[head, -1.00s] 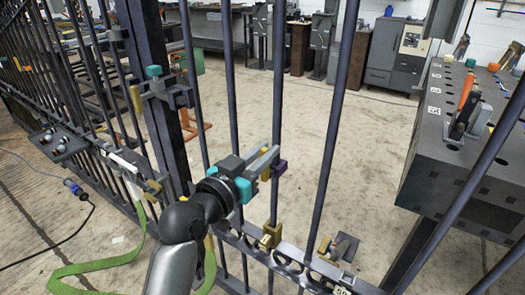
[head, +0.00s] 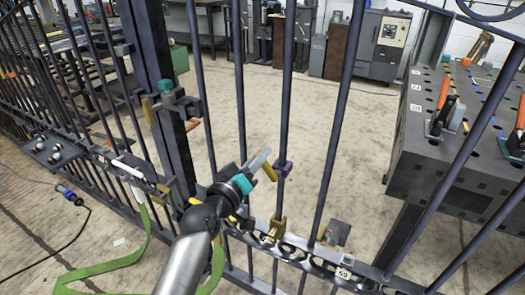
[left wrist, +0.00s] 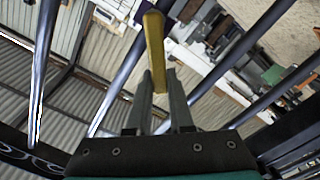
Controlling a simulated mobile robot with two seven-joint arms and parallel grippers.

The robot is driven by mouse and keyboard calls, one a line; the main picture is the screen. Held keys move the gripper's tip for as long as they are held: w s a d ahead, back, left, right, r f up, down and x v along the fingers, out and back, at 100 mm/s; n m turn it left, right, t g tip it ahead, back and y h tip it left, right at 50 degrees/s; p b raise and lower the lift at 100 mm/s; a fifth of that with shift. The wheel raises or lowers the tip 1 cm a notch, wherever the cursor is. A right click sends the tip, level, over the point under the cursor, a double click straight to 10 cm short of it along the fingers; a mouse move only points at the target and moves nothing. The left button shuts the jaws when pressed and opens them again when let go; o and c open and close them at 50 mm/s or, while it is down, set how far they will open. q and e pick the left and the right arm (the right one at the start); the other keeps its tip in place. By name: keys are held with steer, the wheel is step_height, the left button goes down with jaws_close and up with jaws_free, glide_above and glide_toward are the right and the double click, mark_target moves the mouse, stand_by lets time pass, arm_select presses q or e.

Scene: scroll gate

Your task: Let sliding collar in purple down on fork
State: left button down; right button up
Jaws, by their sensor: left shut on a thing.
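The purple sliding collar (head: 283,169) sits around an upright bar of the dark gate, above the lower rail. A yellow handle (head: 269,171) shows beside it, between it and my gripper. My left gripper (head: 262,164) reaches in from the left and is shut on this yellow handle. A brass-coloured fork (head: 275,230) stands at the lower rail below the collar. My right gripper is out of view.
Gate bars stand close on both sides of my left arm. A latch with teal and yellow parts (head: 165,100) is on the thick post at left. A grey block with tools (head: 440,160) stands at right. A green strap (head: 100,266) hangs at lower left.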

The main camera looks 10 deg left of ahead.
arm_select(q)
steer(key=shift+w+a+f+n, duration=0.15)
steer(key=shift+a+n, duration=0.1)
steer(key=shift+n, duration=0.25)
steer(key=shift+a+f+n, duration=0.15)
steer(key=shift+a+n, duration=0.05)
steer(key=shift+n, duration=0.3)
steer(key=f+n, duration=0.1)
steer(key=n, duration=0.1)
steer(key=a+f+n, duration=0.1)
steer(key=n, duration=0.1)
steer(key=f+n, duration=0.1)
steer(key=n, duration=0.1)
steer(key=shift+w+a+b, duration=0.15)
steer(key=shift+w+b, duration=0.1)
steer(key=shift+b, duration=0.05)
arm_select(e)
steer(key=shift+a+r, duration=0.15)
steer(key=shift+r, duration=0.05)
arm_select(q)
steer(key=c, duration=0.8)
jaws_free()
steer(key=shift+f, duration=0.1)
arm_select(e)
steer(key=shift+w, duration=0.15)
